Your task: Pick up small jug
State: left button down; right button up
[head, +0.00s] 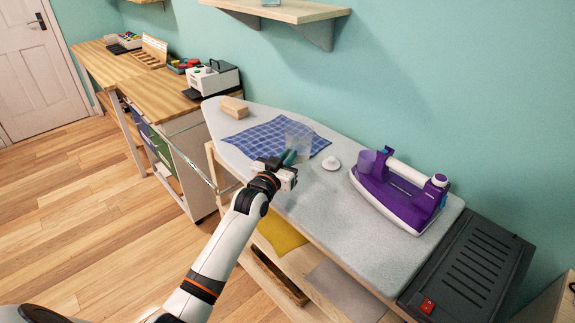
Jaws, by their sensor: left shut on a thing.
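The small jug (299,136) is a clear, see-through vessel over the ironing board, in front of the blue checked cloth. My left gripper (289,159) reaches in from the lower left and is shut on the jug at its near side. The gripper covers the jug's lower near part. I cannot tell whether the jug's base touches the board. My right gripper is not in view.
The grey ironing board (300,205) also holds the checked cloth (255,131), a wooden block (234,107), a small white knobbed piece (332,163) and a purple iron (395,195). A wall shelf (285,10) hangs above. A dark vented unit (470,265) stands at right.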

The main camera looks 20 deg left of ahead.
aim_at(287, 145)
pick_arm(q)
jog(key=shift+r, duration=2.85)
